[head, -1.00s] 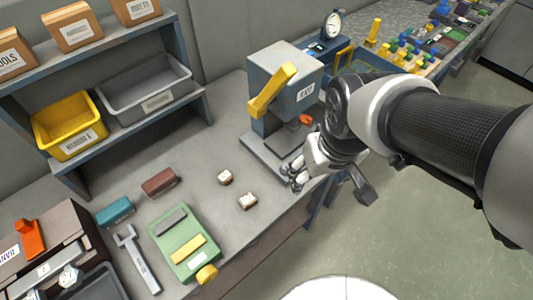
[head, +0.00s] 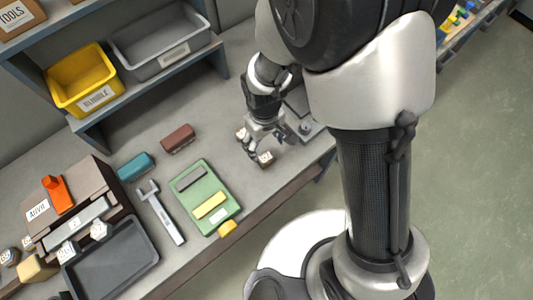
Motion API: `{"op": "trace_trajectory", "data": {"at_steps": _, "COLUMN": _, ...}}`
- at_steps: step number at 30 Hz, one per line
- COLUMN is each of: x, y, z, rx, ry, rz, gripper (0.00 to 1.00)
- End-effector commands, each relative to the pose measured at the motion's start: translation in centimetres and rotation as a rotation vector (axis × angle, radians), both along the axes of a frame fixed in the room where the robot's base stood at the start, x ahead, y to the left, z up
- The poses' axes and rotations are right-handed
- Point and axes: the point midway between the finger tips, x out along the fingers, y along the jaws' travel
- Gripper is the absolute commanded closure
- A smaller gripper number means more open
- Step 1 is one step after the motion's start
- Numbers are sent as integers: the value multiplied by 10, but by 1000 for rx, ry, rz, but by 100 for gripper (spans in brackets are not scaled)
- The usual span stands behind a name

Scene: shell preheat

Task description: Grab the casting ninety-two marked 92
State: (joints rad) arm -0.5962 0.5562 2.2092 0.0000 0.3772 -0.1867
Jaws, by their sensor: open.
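Two small brown castings with white marked faces lie on the grey bench. One casting (head: 266,158) is at the fingertips, and the other casting (head: 241,132) is just behind and left of the gripper. My gripper (head: 257,148) is open, low over the bench beside these two. The fingers partly hide the gap between them, and I cannot tell whether they touch either one. More small marked pieces sit at the left around the dark anvil box, including one piece (head: 67,251) and another piece (head: 99,228). The numbers are too small to read, so I cannot tell which is 92.
A green tray (head: 232,207) with grey and yellow bars lies left of the gripper. A wrench (head: 162,215), a teal block (head: 136,167) and a brown block (head: 178,138) lie nearby. A dark tray (head: 148,262) is front left. Shelf bins stand behind. My arm hides much of the right.

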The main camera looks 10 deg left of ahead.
Motion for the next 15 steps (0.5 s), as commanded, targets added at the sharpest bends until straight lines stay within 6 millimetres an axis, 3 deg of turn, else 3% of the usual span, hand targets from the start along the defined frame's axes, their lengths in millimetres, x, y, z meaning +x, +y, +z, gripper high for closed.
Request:
{"op": "trace_trajectory", "data": {"at_steps": 1, "x": -1, "y": -1, "z": -14, "rx": -1, "ry": 3, "rz": 0, "gripper": 33}}
{"op": "trace_trajectory", "data": {"at_steps": 4, "x": 0, "y": 0, "z": -28, "rx": -1, "ry": 1, "rz": -1, "gripper": 33}}
{"op": "trace_trajectory", "data": {"at_steps": 15, "x": -2, "y": -2, "z": -54, "rx": -1, "ry": 1, "rz": -1, "gripper": 33}}
